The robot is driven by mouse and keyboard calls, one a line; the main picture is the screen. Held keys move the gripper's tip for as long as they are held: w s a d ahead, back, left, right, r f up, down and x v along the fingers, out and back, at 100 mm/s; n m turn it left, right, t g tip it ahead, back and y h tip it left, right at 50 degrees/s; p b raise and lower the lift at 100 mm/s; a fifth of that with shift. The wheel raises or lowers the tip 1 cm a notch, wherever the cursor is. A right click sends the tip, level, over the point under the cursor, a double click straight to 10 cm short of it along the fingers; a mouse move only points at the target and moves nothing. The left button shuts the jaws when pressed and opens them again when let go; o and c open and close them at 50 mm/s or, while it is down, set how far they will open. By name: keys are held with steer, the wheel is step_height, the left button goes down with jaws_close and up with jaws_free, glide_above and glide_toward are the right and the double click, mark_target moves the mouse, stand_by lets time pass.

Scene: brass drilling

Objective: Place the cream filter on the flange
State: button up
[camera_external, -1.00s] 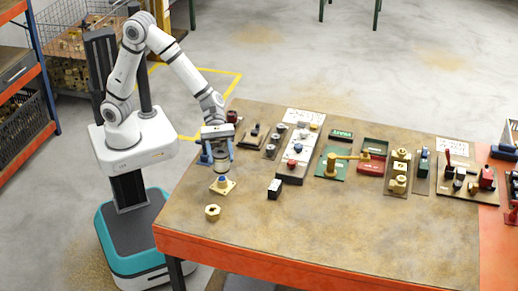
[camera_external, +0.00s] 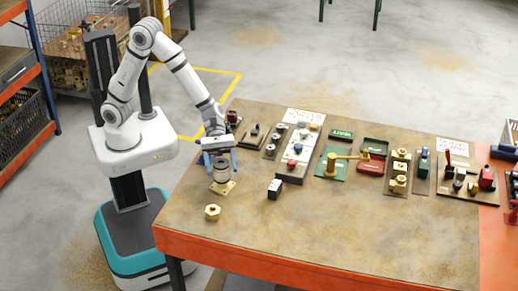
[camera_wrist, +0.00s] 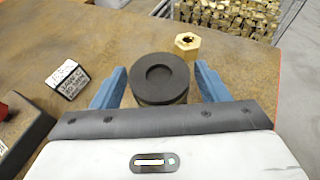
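The filter is a short cylinder with a dark round top. It stands upright on the brass-coloured square flange (camera_external: 229,187) near the table's left side, and its body (camera_external: 221,174) looks greyish cream. In the wrist view its dark top (camera_wrist: 177,72) with a round recess faces me. My gripper (camera_external: 219,160) is just above the filter. Its blue fingers stand spread on either side, with a gap to the filter in the wrist view (camera_wrist: 160,85). The filter hides the middle of the flange. Any small offset between them cannot be told.
A brass hex nut (camera_external: 212,212) lies in front of the flange. A small black block with a white label (camera_external: 275,188) stands to its right. Boards with fittings (camera_external: 335,165) line the table's back. The front middle of the tabletop (camera_external: 330,225) is clear.

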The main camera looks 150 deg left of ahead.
steer(key=shift+r, duration=0.2)
steer(key=v, duration=1.2)
steer(key=s+d+m+g+h, duration=0.3)
steer(key=d+m+g, duration=0.4)
steer(key=d+m, duration=0.9)
steer(key=s+d+m+g+y, duration=0.1)
steer(key=s+d+m+y, duration=0.1)
steer(key=s+d+m, duration=0.1)
steer(key=s+d+m+g+y, duration=0.1)
steer(key=s+d+m, duration=0.3)
steer(key=m, duration=0.4)
steer(key=s+d+m+g+y, duration=0.1)
steer(key=s+d+m+y, duration=0.2)
steer(key=s+m, duration=0.1)
steer(key=shift+s+d+r+m+y, duration=0.3)
steer(key=shift+r+m+y, duration=0.1)
steer(key=shift+m, duration=0.5)
